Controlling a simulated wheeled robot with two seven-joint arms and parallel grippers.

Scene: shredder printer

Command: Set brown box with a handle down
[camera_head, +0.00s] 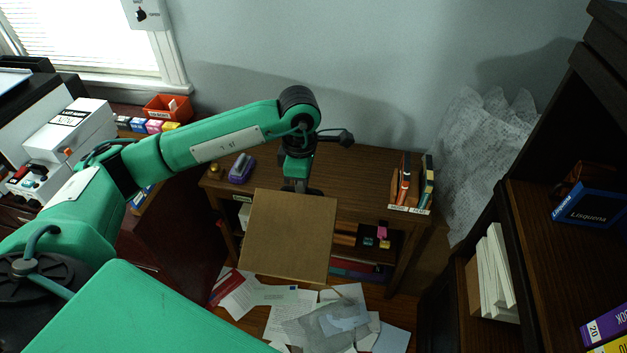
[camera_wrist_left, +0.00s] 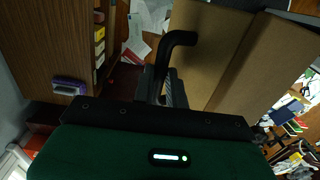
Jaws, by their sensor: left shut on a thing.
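The brown box (camera_head: 288,237) hangs in front of the low wooden table in the head view, its flat brown face turned towards the camera. My left gripper (camera_head: 297,186) is at the box's upper edge and shut on its handle, which the box and gripper mostly hide there. In the left wrist view the box (camera_wrist_left: 217,58) fills the upper right, and a bent black handle (camera_wrist_left: 181,38) runs into my left gripper (camera_wrist_left: 168,85). My right gripper is not in view.
Papers (camera_head: 300,318) litter the floor below. A dark shelf (camera_head: 545,235) stands at right and a printer (camera_head: 70,130) at left.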

